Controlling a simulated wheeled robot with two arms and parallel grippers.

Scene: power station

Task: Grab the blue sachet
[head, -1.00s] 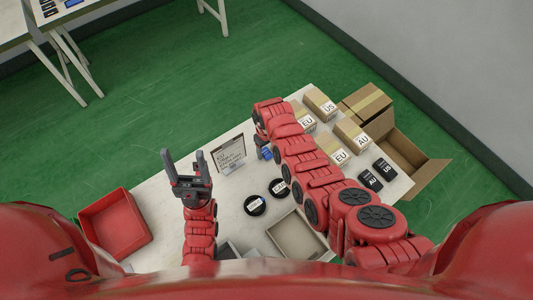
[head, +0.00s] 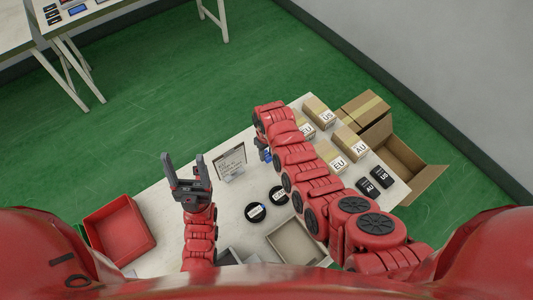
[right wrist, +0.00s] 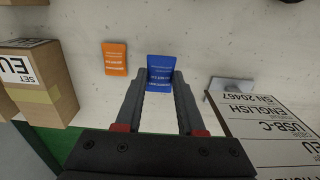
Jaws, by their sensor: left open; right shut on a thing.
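The blue sachet (right wrist: 160,73) is upright in the right wrist view, between the fingertips of my right gripper (right wrist: 159,80), which is shut on it. I cannot tell whether it is off the table. In the head view a small blue part of the sachet (head: 265,155) shows beside my right arm, which hides the right gripper. An orange sachet (right wrist: 115,59) lies apart on the white table, left of the blue one. My left gripper (head: 183,159) is open and empty, fingers pointing up in the picture, left of the standing sign.
A standing text sign (head: 230,162) is close to the right gripper; its panel (right wrist: 275,125) shows at lower right. Labelled cartons (head: 350,142), an open box (head: 415,165), black packs (head: 382,176), round black items (head: 256,212), a grey tray (head: 293,242) and a red bin (head: 120,232) surround the arms.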

